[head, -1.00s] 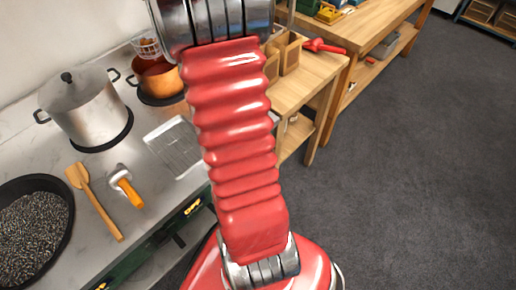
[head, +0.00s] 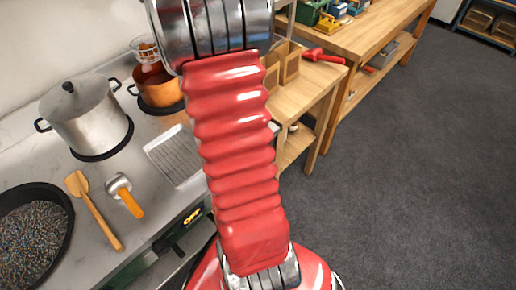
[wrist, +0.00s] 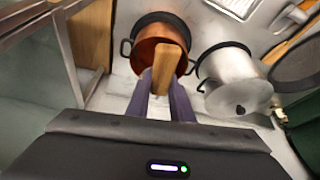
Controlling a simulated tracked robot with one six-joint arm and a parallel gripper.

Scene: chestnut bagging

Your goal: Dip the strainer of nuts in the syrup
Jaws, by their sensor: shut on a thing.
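My gripper (wrist: 163,84) has two purple fingers shut on a wooden handle (wrist: 173,58), taken to be the strainer's. The handle stands in front of the copper pot (wrist: 150,30) in the wrist view. In the head view the wire strainer (head: 145,48) shows at the copper pot (head: 160,93), at its back rim, partly hidden by my arm. Reddish-brown colour shows below the mesh; I cannot tell whether it is syrup or nuts, or how deep the strainer sits. My gripper is out of sight in the head view.
A lidded metal pot (head: 88,115) stands left of the copper pot. A draining rack (head: 175,155), wooden spatula (head: 95,210), orange-handled scoop (head: 124,195) and black pan of dark grains (head: 35,240) occupy the counter. A wooden bench (head: 340,45) is at right; the floor is open.

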